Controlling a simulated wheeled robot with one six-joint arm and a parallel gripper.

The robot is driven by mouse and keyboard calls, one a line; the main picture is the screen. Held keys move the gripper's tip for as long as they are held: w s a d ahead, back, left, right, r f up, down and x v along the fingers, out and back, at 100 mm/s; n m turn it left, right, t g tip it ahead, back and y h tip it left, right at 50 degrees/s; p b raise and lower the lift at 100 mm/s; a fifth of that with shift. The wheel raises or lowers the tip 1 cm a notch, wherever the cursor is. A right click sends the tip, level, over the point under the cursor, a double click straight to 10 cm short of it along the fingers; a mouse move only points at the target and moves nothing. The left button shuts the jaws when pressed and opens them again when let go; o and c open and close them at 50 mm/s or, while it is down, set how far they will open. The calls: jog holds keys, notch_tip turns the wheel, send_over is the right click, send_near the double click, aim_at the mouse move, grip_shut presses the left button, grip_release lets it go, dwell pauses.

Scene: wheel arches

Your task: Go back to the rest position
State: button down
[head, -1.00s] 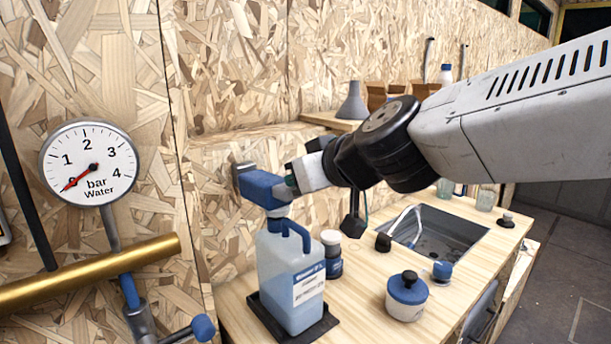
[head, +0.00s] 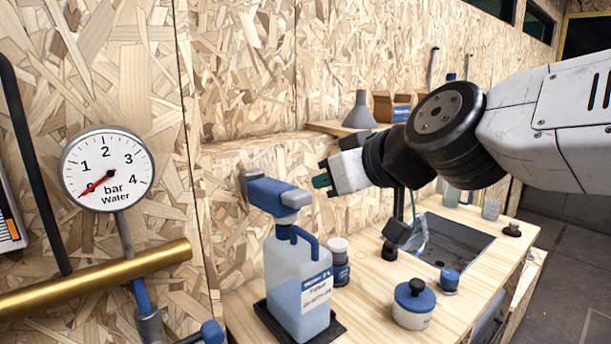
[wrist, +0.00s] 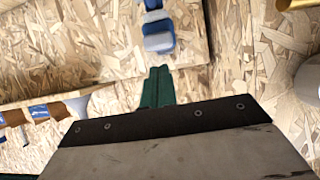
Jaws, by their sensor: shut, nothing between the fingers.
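My gripper (head: 322,182) is in the air above the wooden bench, its green fingertips pointing left at the blue wall dispenser (head: 277,194). A gap of bare wall shows between the fingertips and the dispenser. In the wrist view my gripper's green fingers (wrist: 158,84) are together with nothing between them, and the blue and grey dispenser (wrist: 157,30) shows ahead of them. The dispenser sits directly above a translucent bottle (head: 297,275) with a blue handle, which stands on a black tray (head: 335,329).
A white jar with a blue lid (head: 414,303), small dark-capped containers and a sink (head: 450,243) are on the bench. A shelf holds a grey funnel (head: 360,110) and boxes. A brass pipe (head: 100,277) and a pressure gauge (head: 106,168) are at the left.

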jog(key=s+d+f+m+g+h, duration=0.2)
jog(key=s+d+f+g, duration=0.4)
jog(key=s+f, duration=0.45)
jog(key=s+d+f+m+g+h, duration=0.1)
jog(key=s+d, duration=0.3)
jog(key=d, duration=0.4)
jog(key=s+d+f+m+g+h, duration=0.1)
jog(key=s+d+f+m+h, duration=0.2)
jog(key=d, duration=0.5)
jog(key=shift+s+d+f+m+g+h, duration=0.4)
jog(key=shift+s+m+h, duration=0.4)
jog(key=shift+s, duration=0.4)
